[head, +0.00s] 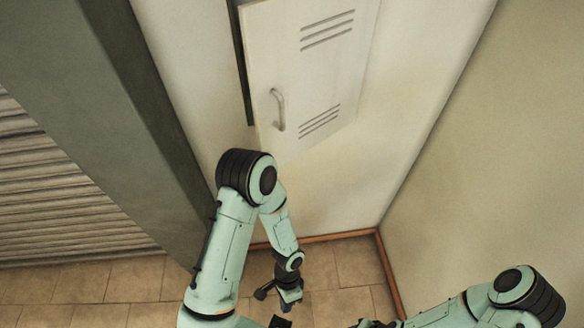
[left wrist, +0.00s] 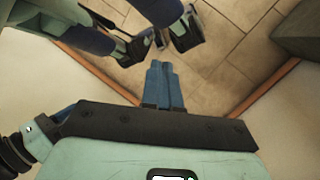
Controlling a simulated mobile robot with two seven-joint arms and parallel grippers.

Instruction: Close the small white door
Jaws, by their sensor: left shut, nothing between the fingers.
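The small white door (head: 310,75) is on the wall at the top of the head view, with vent slots and a curved handle (head: 279,110) near its left edge. A dark gap along its left edge shows it standing ajar. My left gripper (head: 288,297) hangs low over the floor, below the door and apart from it. In the left wrist view its blue fingers (left wrist: 164,82) are together and empty. My right arm comes in at the lower right of the head view; its gripper is at the bottom edge, too cut off to read.
A grey post (head: 110,120) and a slatted panel (head: 50,195) stand on the left. A plain wall (head: 490,150) closes off the right side, meeting the door's wall in a corner. The tiled floor (head: 340,265) below is clear, edged by brown skirting.

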